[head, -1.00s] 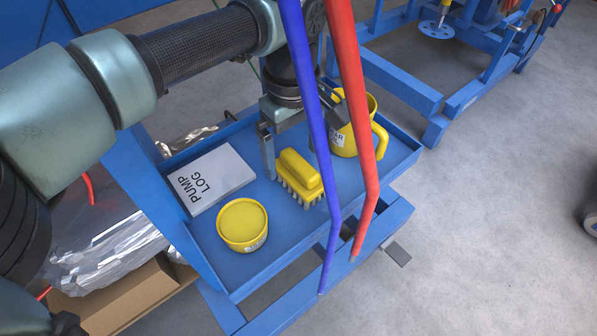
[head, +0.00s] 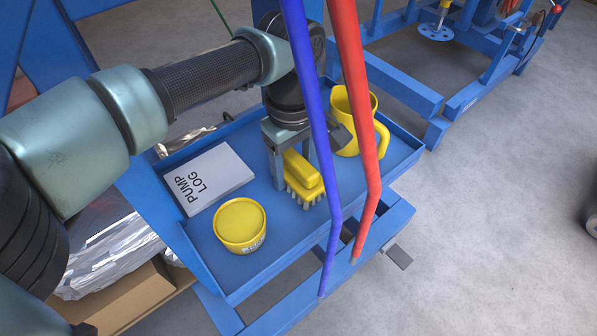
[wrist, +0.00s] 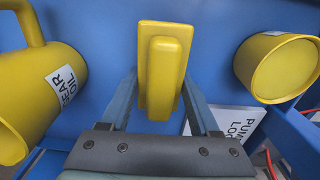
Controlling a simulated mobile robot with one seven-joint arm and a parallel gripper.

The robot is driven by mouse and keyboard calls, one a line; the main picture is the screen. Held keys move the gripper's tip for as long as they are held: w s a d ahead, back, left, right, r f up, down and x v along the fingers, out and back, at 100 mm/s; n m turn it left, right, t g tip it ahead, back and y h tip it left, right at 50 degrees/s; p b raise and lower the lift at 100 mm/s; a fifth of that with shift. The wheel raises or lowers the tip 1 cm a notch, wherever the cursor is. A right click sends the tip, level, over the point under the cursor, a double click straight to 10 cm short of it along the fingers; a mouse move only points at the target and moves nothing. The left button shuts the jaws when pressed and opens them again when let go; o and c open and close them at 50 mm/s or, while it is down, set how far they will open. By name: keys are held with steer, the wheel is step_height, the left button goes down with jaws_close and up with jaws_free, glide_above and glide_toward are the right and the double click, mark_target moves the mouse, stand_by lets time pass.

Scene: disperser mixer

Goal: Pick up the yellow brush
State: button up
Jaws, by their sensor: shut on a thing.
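The yellow brush (head: 303,179) is on the blue tray (head: 272,262), bristles down, between the yellow tub and the yellow jug. The bristles seem to be at the tray surface; any gap is too small to tell.
A yellow gear oil jug (head: 345,118) stands close to the right of my gripper. A yellow tub (head: 240,224) and a pump log book (head: 208,177) are to the left. Blue (head: 315,130) and red (head: 352,90) bars cross in front of the tray.

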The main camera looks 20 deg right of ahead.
mark_target(293, 155)
steer(key=shift+c, duration=1)
steer(key=shift+r, duration=0.1)
steer(key=shift+r, duration=0.15)
step_height(293, 155, up, 3)
steer(key=shift+r+p, duration=0.2)
steer(key=shift+p, duration=0.85)
steer(key=s+d+p, duration=0.1)
steer(key=s+d, duration=0.2)
steer(key=s, duration=0.5)
steer(key=s+d+p, duration=0.1)
steer(key=s+d, duration=0.2)
steer(key=s, duration=0.5)
steer(key=shift+s+d+f, duration=0.2)
steer(key=shift+s+d, duration=0.1)
steer(key=shift+d, duration=0.1)
steer(key=o, duration=0.9)
steer(key=c, duration=0.7)
